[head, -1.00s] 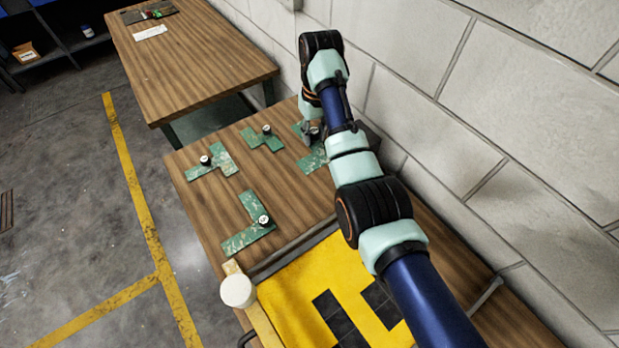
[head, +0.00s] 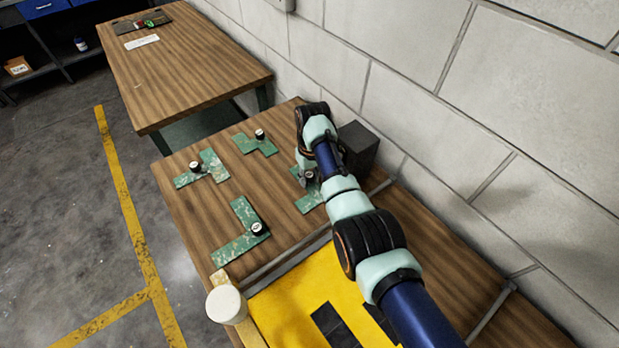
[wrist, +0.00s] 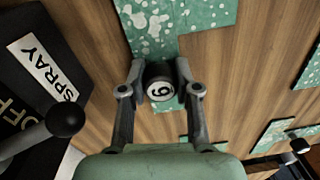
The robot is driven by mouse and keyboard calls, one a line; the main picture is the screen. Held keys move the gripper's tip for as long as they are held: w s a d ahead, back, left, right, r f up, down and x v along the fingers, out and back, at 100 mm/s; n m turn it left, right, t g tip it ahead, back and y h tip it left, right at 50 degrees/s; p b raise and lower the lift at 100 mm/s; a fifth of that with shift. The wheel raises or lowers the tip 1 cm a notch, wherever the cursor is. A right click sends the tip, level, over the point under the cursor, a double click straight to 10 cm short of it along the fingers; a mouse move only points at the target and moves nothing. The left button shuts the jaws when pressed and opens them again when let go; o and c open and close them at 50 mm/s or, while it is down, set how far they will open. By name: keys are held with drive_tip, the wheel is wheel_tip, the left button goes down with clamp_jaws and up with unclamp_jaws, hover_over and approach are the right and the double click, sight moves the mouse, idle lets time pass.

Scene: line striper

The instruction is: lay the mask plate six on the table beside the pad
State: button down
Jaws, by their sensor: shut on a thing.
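My gripper (wrist: 160,88) is shut on the dark knob of a green, white-spattered mask plate (wrist: 195,15); the numeral on the white knob cap reads as a six. In the head view my gripper (head: 308,180) and the same plate (head: 309,202) are at the right side of the table, partly hidden by my arm. The plate is close over the wood or on it; I cannot tell which. The yellow pad (head: 285,305) with black marks lies nearer the camera, apart from the plate.
Other green plates with knobs lie on the table: one left (head: 215,165), one at the back (head: 262,147), an L-shaped one (head: 243,212) near the pad. A dark box (head: 357,148) stands by the wall. A white round-topped thing (head: 226,304) is at the pad's corner.

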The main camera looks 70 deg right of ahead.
sight(311, 174)
drive_tip(key=shift+w+r, duration=0.1)
drive_tip(key=c, duration=0.8)
unclamp_jaws()
drive_tip(key=shift+c, duration=0.2)
wheel_tip(311, 174, up, 12)
drive_tip(key=p, duration=0.3)
drive_tip(key=shift+s+d, duration=0.2)
drive_tip(key=shift+d, duration=0.05)
drive_tip(key=shift+r, duration=0.1)
